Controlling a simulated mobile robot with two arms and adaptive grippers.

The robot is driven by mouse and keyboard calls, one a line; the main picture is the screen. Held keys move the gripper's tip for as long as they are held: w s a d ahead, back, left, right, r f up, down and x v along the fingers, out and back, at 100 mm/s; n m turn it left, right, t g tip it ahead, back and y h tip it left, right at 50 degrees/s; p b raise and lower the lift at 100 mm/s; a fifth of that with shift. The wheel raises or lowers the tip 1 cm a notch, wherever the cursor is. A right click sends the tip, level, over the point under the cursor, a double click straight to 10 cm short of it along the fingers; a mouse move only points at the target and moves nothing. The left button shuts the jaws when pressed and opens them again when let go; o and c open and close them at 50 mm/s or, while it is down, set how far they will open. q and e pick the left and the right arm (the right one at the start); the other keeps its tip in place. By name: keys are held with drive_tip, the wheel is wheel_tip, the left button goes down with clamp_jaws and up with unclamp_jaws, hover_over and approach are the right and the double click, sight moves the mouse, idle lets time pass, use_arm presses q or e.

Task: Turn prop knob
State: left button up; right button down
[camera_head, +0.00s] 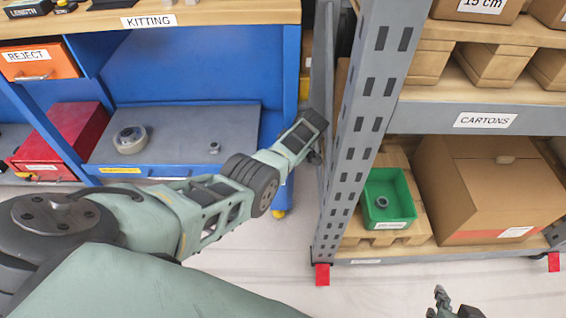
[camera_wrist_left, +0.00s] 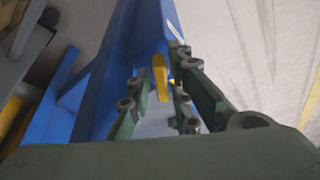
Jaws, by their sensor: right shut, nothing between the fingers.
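I cannot make out a prop knob in either view. My left arm reaches from the left to the gap between the blue workbench (camera_head: 291,85) and the grey rack upright (camera_head: 362,125). In the head view its gripper is mostly hidden behind the wrist. In the left wrist view, the left gripper (camera_wrist_left: 160,78) has its fingers apart, with the blue bench frame (camera_wrist_left: 132,45) and a yellow piece (camera_wrist_left: 187,92) seen beyond and between them. My right gripper (camera_head: 448,305) is shut and empty at the bottom edge, in front of the rack.
The lower bench shelf (camera_head: 190,125) holds a tape roll (camera_head: 130,139) and a small metal part. A red box (camera_head: 62,135) stands left. The rack holds a green bin (camera_head: 375,190) and a large carton (camera_head: 480,190). Floor is clear in front of the rack.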

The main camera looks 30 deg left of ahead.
use_arm(q)
drive_tip(key=v, duration=1.2)
